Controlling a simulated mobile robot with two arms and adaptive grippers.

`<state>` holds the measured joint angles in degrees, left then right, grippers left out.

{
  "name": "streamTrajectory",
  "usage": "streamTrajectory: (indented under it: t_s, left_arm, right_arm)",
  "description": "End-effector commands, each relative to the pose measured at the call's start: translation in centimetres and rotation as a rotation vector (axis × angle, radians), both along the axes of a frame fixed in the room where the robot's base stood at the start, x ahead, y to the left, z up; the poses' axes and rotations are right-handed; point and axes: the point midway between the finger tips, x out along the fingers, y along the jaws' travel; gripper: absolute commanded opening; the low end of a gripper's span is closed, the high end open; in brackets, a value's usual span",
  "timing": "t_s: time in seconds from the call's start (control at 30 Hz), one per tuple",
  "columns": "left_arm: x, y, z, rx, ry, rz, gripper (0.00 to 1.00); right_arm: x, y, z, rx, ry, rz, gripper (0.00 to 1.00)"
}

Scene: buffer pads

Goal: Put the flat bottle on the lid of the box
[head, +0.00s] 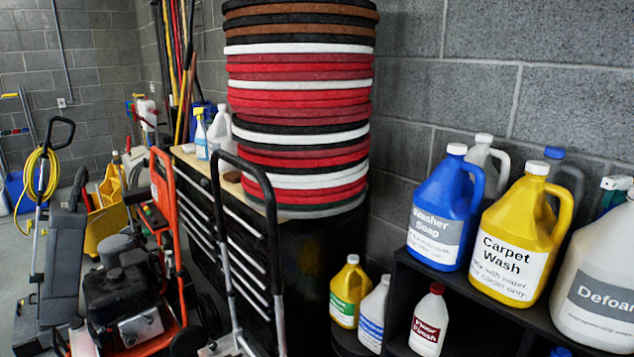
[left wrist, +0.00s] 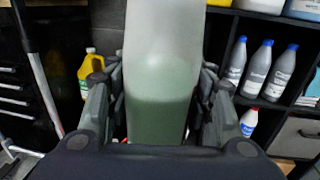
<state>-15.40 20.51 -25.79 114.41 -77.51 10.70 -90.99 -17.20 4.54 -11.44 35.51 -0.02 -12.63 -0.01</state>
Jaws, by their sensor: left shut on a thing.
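The flat bottle (left wrist: 160,118) fills the middle of the left wrist view. It is clear and frosted, with pale green liquid in its lower part, and stands upright in the picture. My left gripper (left wrist: 159,78) is shut on it, one finger on each side. The top of the bottle is cut off by the frame edge, and its lower end is hidden behind the gripper body. No box with a lid can be clearly made out in either view. The head view shows neither gripper. My right gripper is in neither view.
A black shelf (left wrist: 218,62) with several grey blue-capped bottles (left wrist: 266,70) stands right of the gripper. A light bin (left wrist: 298,135) sits low in it. In the head view, jugs such as the Carpet Wash jug (head: 520,240) top the shelf, beside stacked pads (head: 300,130) and machines.

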Motion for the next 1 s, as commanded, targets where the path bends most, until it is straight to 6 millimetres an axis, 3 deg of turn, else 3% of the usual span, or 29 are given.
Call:
streamTrajectory:
  t_s: [0.5,0.7,1.0]
  left_arm:
    - [-5.3,14.2,5.4,0.008,0.015,0.621,0.01]
    - [-6.4,16.7,6.4,0.016,0.018,0.718,0.01]
    - [-6.6,17.0,6.5,0.018,0.017,0.731,0.01]
  right_arm:
    - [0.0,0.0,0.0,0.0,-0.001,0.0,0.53]
    - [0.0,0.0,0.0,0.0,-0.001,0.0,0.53]
    - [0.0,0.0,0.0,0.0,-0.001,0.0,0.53]
